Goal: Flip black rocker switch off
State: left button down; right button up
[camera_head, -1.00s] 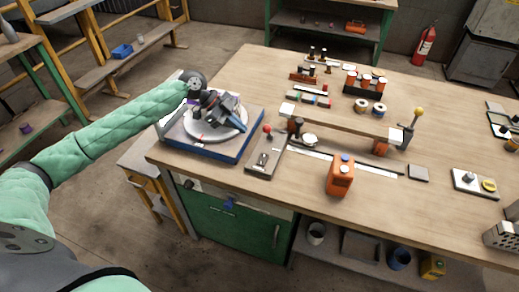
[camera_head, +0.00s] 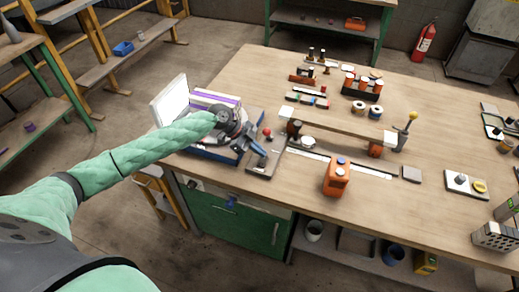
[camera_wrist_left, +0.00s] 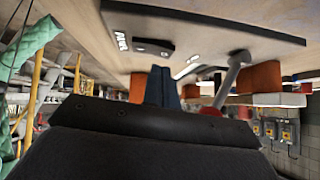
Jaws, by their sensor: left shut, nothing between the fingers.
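A dark grey control plate (camera_head: 278,154) lies on the wooden bench near its front edge. It carries a lever with a red knob (camera_head: 267,132). In the left wrist view the plate (camera_wrist_left: 205,22) appears upside down, with the black rocker switch (camera_wrist_left: 153,48) beside white markings and the grey lever (camera_wrist_left: 232,72) to the right. My left gripper (camera_head: 262,153) points down at the plate's near left part. Its fingertips (camera_wrist_left: 163,74) are together and empty, close to the rocker switch. I cannot tell whether they touch it. The rocker's tilt is unclear. My right gripper is not in view.
A blue-edged device with a white raised lid (camera_head: 170,98) stands left, under my left forearm. An orange box (camera_head: 337,177) stands right of the plate.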

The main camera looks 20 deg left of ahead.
pick_arm(q)
jog(key=shift+w+f, duration=0.1)
jog(key=shift+f, duration=0.45)
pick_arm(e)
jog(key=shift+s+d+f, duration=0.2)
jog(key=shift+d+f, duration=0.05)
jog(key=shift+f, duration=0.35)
pick_arm(q)
jog(key=shift+f, duration=0.1)
jog(key=shift+f+b, duration=0.15)
jog(key=shift+b, duration=0.2)
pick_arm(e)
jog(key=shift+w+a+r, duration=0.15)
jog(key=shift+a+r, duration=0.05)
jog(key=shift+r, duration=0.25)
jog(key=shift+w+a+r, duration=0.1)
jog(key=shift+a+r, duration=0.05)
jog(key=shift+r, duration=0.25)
pick_arm(q)
jog(key=shift+s+r+p, duration=0.3)
jog(key=shift+s, duration=0.45)
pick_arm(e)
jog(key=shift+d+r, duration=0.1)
